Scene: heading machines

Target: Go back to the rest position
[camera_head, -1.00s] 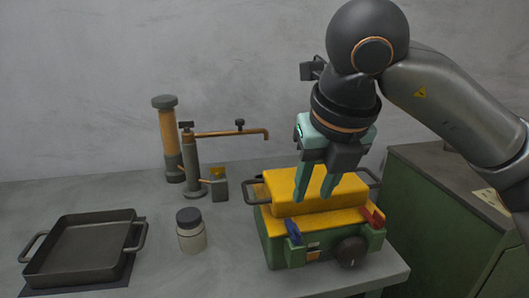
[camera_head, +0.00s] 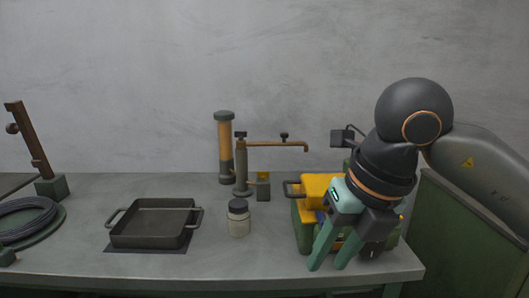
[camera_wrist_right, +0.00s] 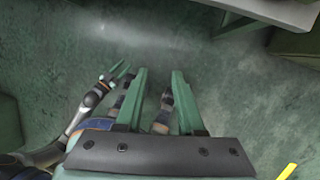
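My right gripper (camera_head: 330,268) hangs low at the right in the head view, in front of the yellow and green machine (camera_head: 318,188) and partly hiding it. Its two teal fingers are apart with nothing between them. In the right wrist view the same gripper (camera_wrist_right: 160,73) points down over the green floor, empty. My left gripper (camera_wrist_right: 117,73) shows small at the left of the right wrist view, low and away from the table. Its teal fingers look apart and hold nothing visible. It is out of the head view.
The table (camera_head: 215,262) holds a dark pan (camera_head: 155,226) on a mat, a jar (camera_head: 238,218), a pipe stand (camera_head: 241,170), an orange column (camera_head: 225,148) and a coiled cable (camera_head: 28,220). A green cabinet (camera_head: 465,240) stands at the right. The floor (camera_wrist_right: 235,85) below looks clear.

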